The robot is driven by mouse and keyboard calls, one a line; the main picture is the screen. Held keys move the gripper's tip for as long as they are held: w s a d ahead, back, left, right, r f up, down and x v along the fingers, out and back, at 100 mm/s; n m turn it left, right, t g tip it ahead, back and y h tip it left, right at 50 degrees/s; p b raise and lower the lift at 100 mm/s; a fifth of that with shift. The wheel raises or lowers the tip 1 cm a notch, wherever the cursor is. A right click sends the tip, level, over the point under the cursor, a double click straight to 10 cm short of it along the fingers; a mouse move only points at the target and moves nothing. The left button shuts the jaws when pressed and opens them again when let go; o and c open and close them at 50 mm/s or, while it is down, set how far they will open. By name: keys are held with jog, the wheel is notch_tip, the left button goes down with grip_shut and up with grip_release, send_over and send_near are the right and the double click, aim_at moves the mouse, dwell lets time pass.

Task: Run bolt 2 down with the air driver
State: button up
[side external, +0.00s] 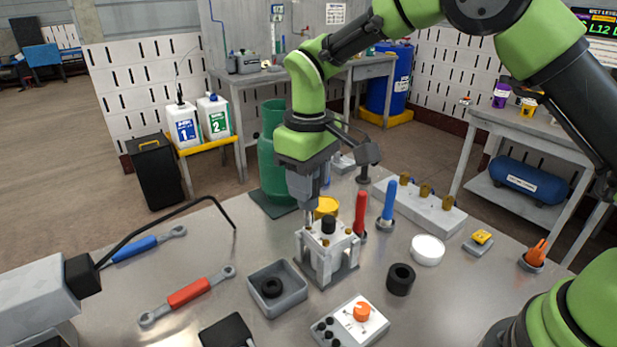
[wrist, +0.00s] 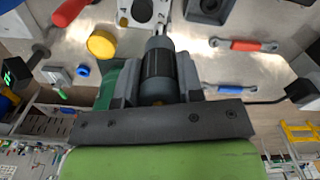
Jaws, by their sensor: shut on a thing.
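My gripper (side external: 304,184) is shut on the grey and black air driver (wrist: 158,70), which also shows between the fingers in the side view. The driver points down, its slim shank over the rear left part of the pale fixture block (side external: 316,262). Whether the tip touches a bolt is too small to tell. A brass bolt (side external: 326,243) shows on the fixture's top, beside a black round knob (side external: 328,225). In the wrist view the driver's end reaches the plate of the fixture (wrist: 137,15) at the top edge.
A red-handled tool (side external: 360,212) and blue-handled tool (side external: 389,200) stand close right of the fixture. Behind them is a white rack (side external: 432,211) with brass pieces. A grey tray (side external: 290,299), control box (side external: 350,325) and black ring (side external: 400,279) lie in front. Wrenches (side external: 188,293) lie left.

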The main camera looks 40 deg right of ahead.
jog(key=shift+f, duration=0.6)
dwell(1.6)
jog(key=shift+r, duration=3.15)
